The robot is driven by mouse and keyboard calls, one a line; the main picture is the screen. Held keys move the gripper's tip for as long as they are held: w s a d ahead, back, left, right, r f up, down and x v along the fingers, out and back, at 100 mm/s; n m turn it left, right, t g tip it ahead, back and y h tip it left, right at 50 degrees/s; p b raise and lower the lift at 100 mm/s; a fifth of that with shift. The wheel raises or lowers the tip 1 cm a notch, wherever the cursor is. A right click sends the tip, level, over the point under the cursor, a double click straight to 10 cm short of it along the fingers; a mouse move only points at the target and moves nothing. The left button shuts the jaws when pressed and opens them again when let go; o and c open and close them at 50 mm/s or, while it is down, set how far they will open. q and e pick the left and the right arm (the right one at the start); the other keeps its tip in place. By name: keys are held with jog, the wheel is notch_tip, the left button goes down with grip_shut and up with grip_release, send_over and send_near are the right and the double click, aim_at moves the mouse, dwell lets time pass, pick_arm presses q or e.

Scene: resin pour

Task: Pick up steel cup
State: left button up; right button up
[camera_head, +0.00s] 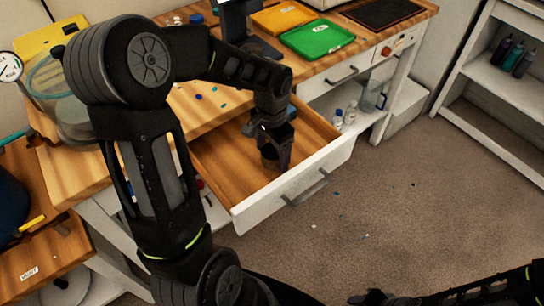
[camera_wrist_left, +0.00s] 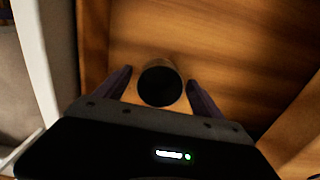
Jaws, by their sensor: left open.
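The steel cup (camera_wrist_left: 160,84) is a small round vessel with a dark opening, standing on the wooden floor of the open drawer. My left gripper (camera_wrist_left: 160,92) is open, with one finger on each side of the cup. A gap shows between the cup and the fingers. In the head view my left gripper (camera_head: 277,152) reaches down into the drawer and hides most of the cup. My right arm shows at the bottom right; its gripper (camera_head: 370,297) is cut by the frame edge and its jaws are unclear.
The pulled-out drawer (camera_head: 296,186) has a white front and raised walls around the cup. The workbench above holds a green tray (camera_head: 317,38), a yellow tray (camera_head: 283,18) and a monitor stand. Shelves (camera_head: 512,84) stand at the right. The floor between is mostly clear.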

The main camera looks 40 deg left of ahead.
pick_arm(q)
jog(key=c, duration=1.4)
jog(key=shift+c, duration=0.2)
notch_tip(320, 180, up, 10)
dwell(0.7)
